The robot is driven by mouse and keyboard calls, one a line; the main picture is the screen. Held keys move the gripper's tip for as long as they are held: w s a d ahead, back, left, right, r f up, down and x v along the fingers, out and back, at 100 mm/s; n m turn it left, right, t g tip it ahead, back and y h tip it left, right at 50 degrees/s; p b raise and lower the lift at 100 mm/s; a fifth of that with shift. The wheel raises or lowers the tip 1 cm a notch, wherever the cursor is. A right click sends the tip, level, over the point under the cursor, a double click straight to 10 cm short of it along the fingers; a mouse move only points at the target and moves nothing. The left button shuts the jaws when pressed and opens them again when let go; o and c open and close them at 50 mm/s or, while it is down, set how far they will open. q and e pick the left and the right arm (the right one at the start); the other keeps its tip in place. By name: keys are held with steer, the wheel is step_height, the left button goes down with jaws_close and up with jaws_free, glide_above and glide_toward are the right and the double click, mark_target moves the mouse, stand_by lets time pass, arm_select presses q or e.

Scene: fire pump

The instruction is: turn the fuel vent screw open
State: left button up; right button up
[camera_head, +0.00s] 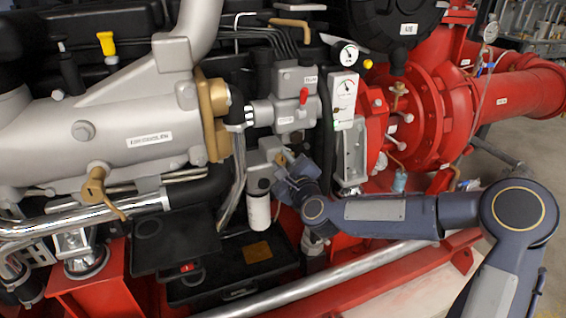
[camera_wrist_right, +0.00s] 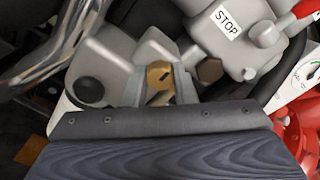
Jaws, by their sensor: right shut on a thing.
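The fuel vent screw (camera_wrist_right: 159,75) is a small brass slotted screw, seen in the right wrist view just beyond the gripper housing. In the head view it is a small brass spot (camera_head: 281,158) on the grey fuel filter head (camera_head: 259,172), above a white filter canister (camera_head: 258,213). My right gripper (camera_head: 284,166) reaches in from the right and is shut on the screw. The wide dark edge of the gripper fills the lower part of the right wrist view and hides the area below the screw. My left gripper is not in view.
A grey block with a red lever (camera_head: 303,96) and a STOP label (camera_wrist_right: 227,21) sits just above. A gauge panel (camera_head: 344,98) stands to the right, beside the red pump casing (camera_head: 425,110). Silver pipes (camera_head: 238,165) run close on the left.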

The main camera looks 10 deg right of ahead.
steer(key=shift+c, duration=0.2)
steer(key=shift+f+n+b, duration=0.15)
steer(key=shift+n+b, duration=0.7)
steer(key=shift+n, duration=0.25)
steer(key=n+b, duration=0.2)
steer(key=n, duration=0.1)
steer(key=n+b, duration=0.2)
steer(key=n, duration=0.4)
steer(key=shift+n+b, duration=0.35)
steer(key=shift+n, duration=0.05)
steer(key=n, duration=0.5)
steer(key=shift+n+b, duration=0.3)
steer(key=shift+b, duration=0.05)
steer(key=n, duration=0.3)
steer(key=shift+n, duration=1.6)
